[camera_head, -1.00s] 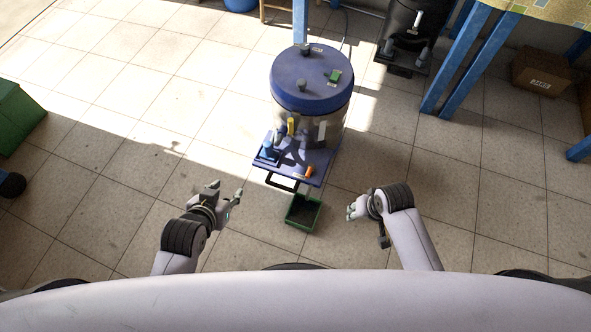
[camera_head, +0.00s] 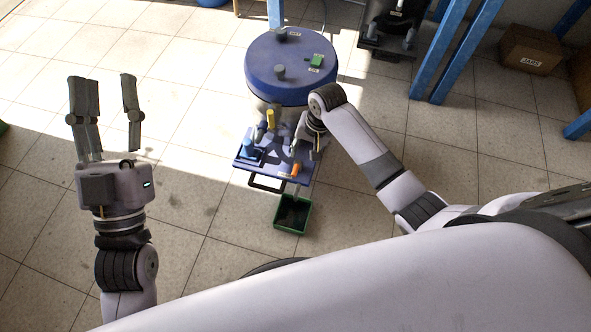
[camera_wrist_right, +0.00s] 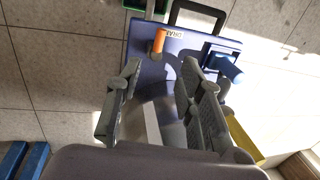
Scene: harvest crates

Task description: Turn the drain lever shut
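The orange drain lever (camera_head: 296,169) sits at the front right of the blue platform below the drum. In the right wrist view the lever (camera_wrist_right: 159,42) stands beside a white label reading "DRAI…", the rest hard to read. My right gripper (camera_head: 306,142) is over the platform's right side, partly hidden by its own wrist. In the wrist view its fingers (camera_wrist_right: 162,72) are spread and empty, with the lever beyond their tips and apart from them. My left gripper (camera_head: 106,88) is open and empty, far left of the platform.
The blue-lidded drum (camera_head: 290,68) stands behind the platform (camera_head: 262,170). A yellow handle (camera_head: 270,118) and a blue handle (camera_head: 248,143) rise from the platform area. A green tray (camera_head: 293,226) lies on the floor in front. The tiled floor at left is clear.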

